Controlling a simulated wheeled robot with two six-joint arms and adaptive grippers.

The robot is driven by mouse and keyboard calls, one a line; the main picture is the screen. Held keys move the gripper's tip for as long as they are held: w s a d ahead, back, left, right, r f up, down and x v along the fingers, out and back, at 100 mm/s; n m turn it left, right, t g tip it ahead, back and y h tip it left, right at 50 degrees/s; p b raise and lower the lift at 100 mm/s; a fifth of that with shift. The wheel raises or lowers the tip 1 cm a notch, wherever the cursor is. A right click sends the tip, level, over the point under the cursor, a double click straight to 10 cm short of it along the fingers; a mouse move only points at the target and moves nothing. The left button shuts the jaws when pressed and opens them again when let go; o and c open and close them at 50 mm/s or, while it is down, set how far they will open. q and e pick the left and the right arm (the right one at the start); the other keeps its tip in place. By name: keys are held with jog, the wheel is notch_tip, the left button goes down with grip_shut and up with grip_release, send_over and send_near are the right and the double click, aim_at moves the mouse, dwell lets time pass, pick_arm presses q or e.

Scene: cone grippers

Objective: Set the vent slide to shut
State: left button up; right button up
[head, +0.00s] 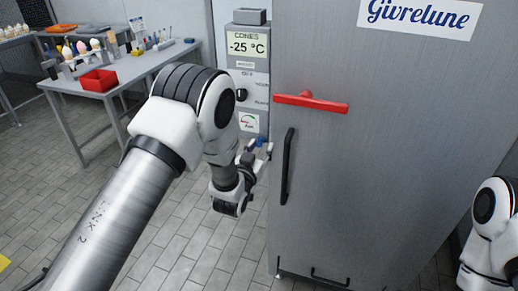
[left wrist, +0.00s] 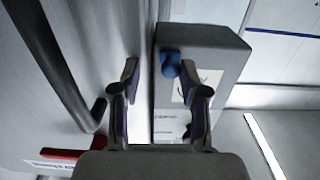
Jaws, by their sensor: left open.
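A small blue knob (head: 262,141), which looks like the vent slide's knob, sits low on the grey control column beside the cabinet. Its track and setting cannot be made out. My left gripper (head: 260,148) is open at the knob's height. In the left wrist view the blue knob (left wrist: 170,65) shows between the spread fingertips of my left gripper (left wrist: 159,72), nearer the right finger. I cannot tell whether a finger touches it. A pale label (left wrist: 186,90) beside the knob is partly hidden by that finger. My right gripper is out of view.
The tall grey cabinet (head: 400,190) stands close right of my left gripper, with a black handle (head: 288,165) and red lever (head: 310,102) sticking out. A display reading -25 °C (head: 247,45) and black dial (head: 241,95) sit above. A bench (head: 130,68) with a red bin stands left.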

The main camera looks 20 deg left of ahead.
pick_arm(q)
jog(key=shift+s+a, duration=0.1)
jog(key=shift+a, duration=0.3)
jog(key=s, duration=1.1)
jog(key=shift+s+a, duration=0.15)
jog(key=shift+s, duration=0.25)
jog(key=shift+f, duration=0.1)
jog(key=s+a+f+n+g+y, duration=0.15)
jog(key=s+f+g, duration=0.25)
jog(key=s+f, duration=0.5)
jog(key=s+a+f+g, duration=0.3)
jog(key=s+f+g, duration=0.2)
jog(key=f, duration=0.7)
jog(key=s+f+g, duration=0.3)
jog(key=s+g, duration=0.1)
jog(key=s, duration=0.5)
jog(key=s+f+g+h, duration=0.1)
jog(key=s+f+g, duration=0.2)
jog(key=s, duration=0.6)
jog(key=shift+s+d+f+g, duration=0.15)
jog(key=shift+d+f+g, duration=0.15)
jog(key=shift+g, duration=0.8)
